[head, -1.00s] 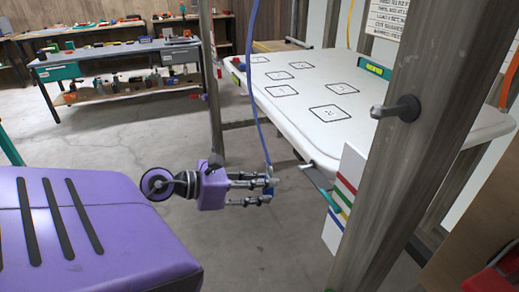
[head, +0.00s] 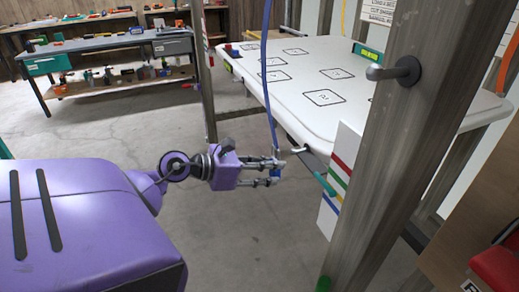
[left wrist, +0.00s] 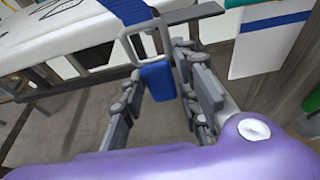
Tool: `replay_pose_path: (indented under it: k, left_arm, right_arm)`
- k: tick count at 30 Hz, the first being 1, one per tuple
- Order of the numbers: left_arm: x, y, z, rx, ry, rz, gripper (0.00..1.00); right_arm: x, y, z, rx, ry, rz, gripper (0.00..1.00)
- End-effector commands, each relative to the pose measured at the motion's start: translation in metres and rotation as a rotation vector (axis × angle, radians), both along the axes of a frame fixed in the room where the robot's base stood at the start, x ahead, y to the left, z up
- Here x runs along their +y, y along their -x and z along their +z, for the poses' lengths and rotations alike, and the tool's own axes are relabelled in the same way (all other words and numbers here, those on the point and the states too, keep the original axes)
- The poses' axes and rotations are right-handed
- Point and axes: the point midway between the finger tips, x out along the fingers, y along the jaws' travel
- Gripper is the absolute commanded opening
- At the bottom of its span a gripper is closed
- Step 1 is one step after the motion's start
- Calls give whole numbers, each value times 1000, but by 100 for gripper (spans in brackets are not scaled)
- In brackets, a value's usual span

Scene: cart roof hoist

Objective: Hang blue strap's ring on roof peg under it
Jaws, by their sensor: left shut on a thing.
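The blue strap (head: 267,75) comes down from above, nearly straight, to my left gripper (head: 277,172) in the head view. In the left wrist view the strap (left wrist: 126,10) ends in a pale grey rectangular ring (left wrist: 128,47) with a blue tab (left wrist: 157,81) below it. My left gripper is shut on the blue tab. The white roof panel (head: 300,108) has its near corner just right of the gripper. A grey peg-like bar (left wrist: 195,12) reaches toward the ring in the left wrist view. I cannot tell whether the ring is around it. My right gripper is not in view.
A white striped board (head: 340,180) and a teal-handled tool (head: 325,184) hang near the roof corner. A workbench (head: 110,55) stands far behind. Floor below the gripper is clear.

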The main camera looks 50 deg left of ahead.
Motion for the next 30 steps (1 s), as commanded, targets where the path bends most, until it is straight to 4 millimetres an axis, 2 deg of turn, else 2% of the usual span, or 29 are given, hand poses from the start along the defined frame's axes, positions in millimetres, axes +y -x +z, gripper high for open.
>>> replay_pose_path:
  k: [12, 21, 30]
  left_arm:
    - [-15, -36, -1, -3, -1, 0, 2]
    - [-24, -60, -3, -3, -1, 0, 2]
    - [-28, -69, -15, 0, -2, 1, 2]
  right_arm:
    - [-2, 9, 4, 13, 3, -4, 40]
    - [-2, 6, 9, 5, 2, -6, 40]
    - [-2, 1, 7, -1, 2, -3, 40]
